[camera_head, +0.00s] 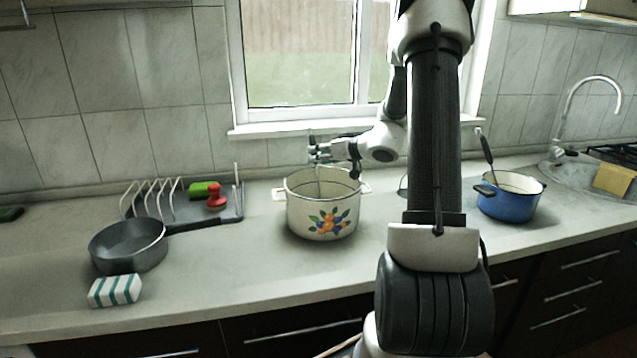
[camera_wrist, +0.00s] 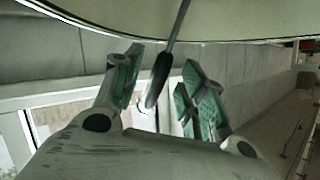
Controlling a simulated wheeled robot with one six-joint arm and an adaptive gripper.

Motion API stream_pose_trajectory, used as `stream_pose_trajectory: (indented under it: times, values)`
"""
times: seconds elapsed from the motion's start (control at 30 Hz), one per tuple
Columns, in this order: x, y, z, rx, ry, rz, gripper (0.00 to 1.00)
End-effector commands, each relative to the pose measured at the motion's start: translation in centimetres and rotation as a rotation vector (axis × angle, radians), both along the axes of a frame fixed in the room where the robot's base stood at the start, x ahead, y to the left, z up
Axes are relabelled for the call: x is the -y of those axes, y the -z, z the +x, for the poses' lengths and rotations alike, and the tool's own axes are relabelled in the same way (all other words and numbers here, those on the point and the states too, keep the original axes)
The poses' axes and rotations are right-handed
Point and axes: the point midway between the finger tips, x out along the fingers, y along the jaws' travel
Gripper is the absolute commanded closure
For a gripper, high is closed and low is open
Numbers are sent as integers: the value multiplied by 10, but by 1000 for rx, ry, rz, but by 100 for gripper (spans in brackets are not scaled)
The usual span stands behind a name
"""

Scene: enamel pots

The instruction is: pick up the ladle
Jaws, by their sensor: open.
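In the head view my gripper (camera_head: 314,150) is over the back part of the white enamel pot (camera_head: 323,218), which has a painted fruit pattern. A thin stem, seemingly the ladle's (camera_head: 319,182), runs from the gripper down into the pot. In the wrist view my gripper (camera_wrist: 162,62) is open. The ladle's dark handle end (camera_wrist: 157,84) lies between the green-padded fingers, with gaps visible on both sides. Its grey stem (camera_wrist: 180,20) runs past the pot rim (camera_wrist: 75,20). The ladle's bowl is hidden inside the pot.
A blue pot (camera_head: 512,205) at the right holds another dark-handled utensil (camera_head: 485,147). A grey frying pan (camera_head: 130,248), striped sponge (camera_head: 115,290) and dish rack (camera_head: 212,207) with a red-topped thing (camera_head: 215,195) stand left. The window sill (camera_head: 300,128) is behind.

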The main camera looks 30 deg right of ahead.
Motion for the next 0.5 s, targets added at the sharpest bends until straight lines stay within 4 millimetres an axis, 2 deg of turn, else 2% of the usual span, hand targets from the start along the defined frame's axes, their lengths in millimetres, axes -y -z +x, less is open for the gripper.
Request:
stream_pose_trajectory:
  times: [0.17,0.4,0.5]
  values:
    - [-10,11,24,-1,-4,0,59]
    - [-10,12,26,0,-2,-1,59]
    - [-10,12,26,0,-2,0,77]
